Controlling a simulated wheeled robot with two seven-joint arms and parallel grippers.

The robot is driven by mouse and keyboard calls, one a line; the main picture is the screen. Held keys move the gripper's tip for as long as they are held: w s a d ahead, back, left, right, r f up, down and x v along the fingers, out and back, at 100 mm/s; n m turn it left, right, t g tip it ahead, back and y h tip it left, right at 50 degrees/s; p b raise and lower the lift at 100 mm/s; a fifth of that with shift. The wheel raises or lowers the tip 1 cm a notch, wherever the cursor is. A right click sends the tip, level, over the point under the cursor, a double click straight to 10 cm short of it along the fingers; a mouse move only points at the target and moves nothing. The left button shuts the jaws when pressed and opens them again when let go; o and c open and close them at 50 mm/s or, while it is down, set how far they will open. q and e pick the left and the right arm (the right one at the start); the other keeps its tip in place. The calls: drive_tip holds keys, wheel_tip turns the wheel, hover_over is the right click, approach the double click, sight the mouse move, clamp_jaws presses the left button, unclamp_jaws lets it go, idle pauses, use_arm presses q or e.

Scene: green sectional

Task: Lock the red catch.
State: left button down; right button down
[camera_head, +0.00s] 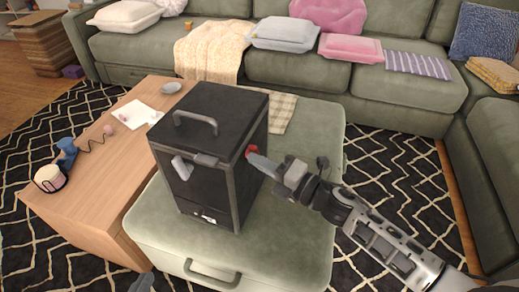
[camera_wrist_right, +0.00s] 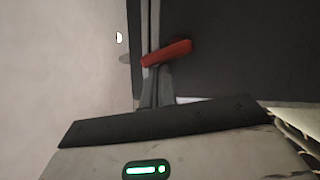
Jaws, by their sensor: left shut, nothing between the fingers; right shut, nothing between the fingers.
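The red catch (camera_head: 250,150) is on the right side of a dark box (camera_head: 190,140) with a handle on top. In the right wrist view the red catch (camera_wrist_right: 168,52) is a short bar, slightly tilted, its right end higher, beside the vertical grey edge of the dark panel. My right gripper (camera_head: 257,160) is shut and empty, its fingertips (camera_wrist_right: 157,88) at the catch's lower edge; I cannot tell whether they touch. My left gripper (camera_head: 143,282) shows only as a grey tip at the bottom edge, shut and away from the box.
The box stands on a green ottoman (camera_head: 300,200). A wooden table (camera_head: 110,180) on the left holds a paper (camera_head: 133,114), a bowl (camera_head: 171,88) and small objects. A green sofa (camera_head: 400,85) with cushions and a beige blanket (camera_head: 212,50) runs behind. Patterned rug (camera_head: 395,165) lies at right.

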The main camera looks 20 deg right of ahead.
drive_tip(key=shift+w+r+m+h+p, duration=0.1)
drive_tip(key=shift+r+m+h+p, duration=0.2)
drive_tip(key=shift+r+m+p, duration=0.2)
drive_tip(key=shift+f, duration=0.4)
drive_tip(key=s+a, duration=0.1)
drive_tip(key=s+a+f, duration=0.1)
drive_tip(key=s, duration=0.1)
drive_tip(key=shift+a, duration=0.25)
use_arm(q)
drive_tip(key=shift+s+d+r+b, duration=0.2)
drive_tip(key=shift+s+b, duration=0.1)
drive_tip(key=shift+b, duration=0.25)
use_arm(e)
drive_tip(key=v, duration=1)
drive_tip(key=shift+d, duration=0.15)
